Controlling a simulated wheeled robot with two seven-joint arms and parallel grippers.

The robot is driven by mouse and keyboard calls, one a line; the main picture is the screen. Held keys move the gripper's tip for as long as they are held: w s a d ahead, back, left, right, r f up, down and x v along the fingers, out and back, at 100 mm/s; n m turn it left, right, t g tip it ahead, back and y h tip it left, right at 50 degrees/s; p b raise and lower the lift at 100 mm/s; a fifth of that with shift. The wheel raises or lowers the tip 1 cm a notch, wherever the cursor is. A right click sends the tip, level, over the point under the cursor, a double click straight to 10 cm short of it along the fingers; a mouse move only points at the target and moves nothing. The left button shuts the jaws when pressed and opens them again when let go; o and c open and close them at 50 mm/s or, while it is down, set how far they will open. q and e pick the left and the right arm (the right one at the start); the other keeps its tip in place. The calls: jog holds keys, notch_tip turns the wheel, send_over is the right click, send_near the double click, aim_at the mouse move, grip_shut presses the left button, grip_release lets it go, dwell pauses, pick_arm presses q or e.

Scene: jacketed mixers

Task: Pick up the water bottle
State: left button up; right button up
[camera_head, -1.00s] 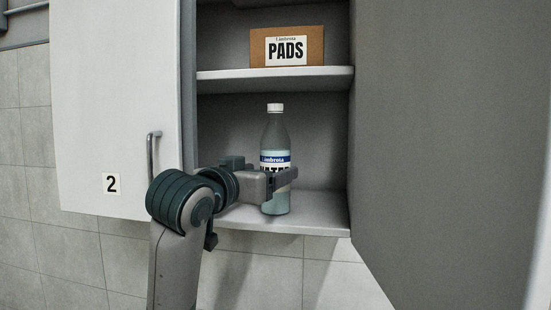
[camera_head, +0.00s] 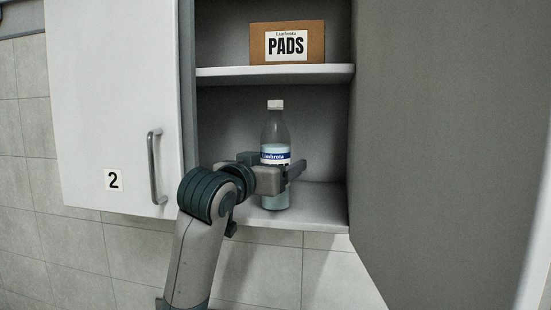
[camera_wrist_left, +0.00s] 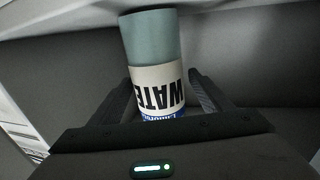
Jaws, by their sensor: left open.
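The water bottle (camera_head: 275,133) stands upright on the lower shelf of the open cabinet, with a white cap and a blue and white label. My left gripper (camera_head: 285,176) is at the bottle's label height and hides part of the label in the head view. The left wrist view shows the bottle (camera_wrist_left: 152,42) between the two open fingers of my left gripper (camera_wrist_left: 166,95). A gap shows on the right side between finger and bottle; the left finger is close to the bottle. My right gripper is not in view.
A brown PADS box (camera_head: 287,43) sits on the upper shelf (camera_head: 225,76). The lower shelf (camera_head: 322,205) is clear to the right of the bottle. A cabinet door (camera_head: 115,90) marked 2, with a handle, is at left. A large grey panel (camera_head: 450,130) stands at right.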

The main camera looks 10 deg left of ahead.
aim_at(282, 161)
pick_arm(q)
jog(key=shift+p+x, duration=0.6)
jog(key=shift+x, duration=0.35)
jog(key=shift+w+d, duration=0.2)
jog(key=shift+w, duration=0.35)
jog(key=c, duration=1.5)
jog(key=shift+c, duration=0.5)
jog(key=shift+r, duration=0.15)
